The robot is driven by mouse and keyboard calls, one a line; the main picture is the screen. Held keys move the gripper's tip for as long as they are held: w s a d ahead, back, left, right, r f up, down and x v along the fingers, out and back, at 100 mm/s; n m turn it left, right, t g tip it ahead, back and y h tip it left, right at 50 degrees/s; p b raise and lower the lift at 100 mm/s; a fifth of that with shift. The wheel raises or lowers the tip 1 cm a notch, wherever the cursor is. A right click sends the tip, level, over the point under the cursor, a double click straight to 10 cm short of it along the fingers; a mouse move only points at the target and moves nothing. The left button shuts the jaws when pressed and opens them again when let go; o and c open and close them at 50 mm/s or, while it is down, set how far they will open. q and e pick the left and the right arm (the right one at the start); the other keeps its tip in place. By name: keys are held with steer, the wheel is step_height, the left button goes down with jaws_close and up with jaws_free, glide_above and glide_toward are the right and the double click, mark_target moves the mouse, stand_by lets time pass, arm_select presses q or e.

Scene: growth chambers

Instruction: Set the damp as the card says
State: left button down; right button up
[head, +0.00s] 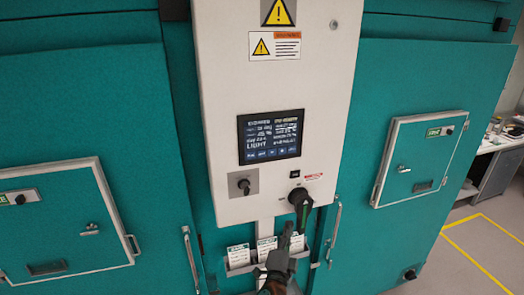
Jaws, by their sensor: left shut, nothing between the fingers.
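A white control panel (275,95) with a dark display screen (270,137) stands between two teal chamber doors. The word LIGHT shows on the screen; most other lines are too small to read. Below it are a small black switch (244,186) on a grey plate at left and a larger black rotary knob (299,196) at right. Several white cards with green headers, such as the left card (238,254), stand in a holder under the panel; their text is unreadable. My left gripper (288,230) is shut and empty, just below the knob, partly covering the cards. Contact with the knob cannot be told.
A small black button (294,174) sits above the knob. Vertical door handles stand at left (190,258) and right (334,232) of the card holder. Small hatches (62,222) (418,160) are set in both doors. A bench (500,165) is at far right, with yellow floor lines (482,268).

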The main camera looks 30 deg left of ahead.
arm_select(q)
steer(key=s+r+t+y, duration=0.1)
steer(key=s+r, duration=0.3)
steer(key=r, duration=0.5)
steer(key=s+d+r+t+y+p, duration=0.1)
steer(key=s+r, duration=0.4)
steer(key=r, duration=0.5)
steer(key=s+d+r+n+t+y+p, duration=0.1)
steer(key=s+r+t+y, duration=0.1)
steer(key=s+r, duration=0.3)
step_height(320, 180, up, 5)
steer(key=shift+d+f+t+y, duration=0.15)
steer(key=shift+t+y, duration=0.25)
steer(key=shift+y, duration=0.5)
glide_toward(266, 144)
step_height(266, 144, up, 3)
steer(key=w, duration=0.2)
steer(key=shift+w+a+b, duration=0.25)
steer(key=shift+a+b, duration=0.15)
steer(key=shift+a, duration=0.1)
steer(key=shift+w+a, duration=0.3)
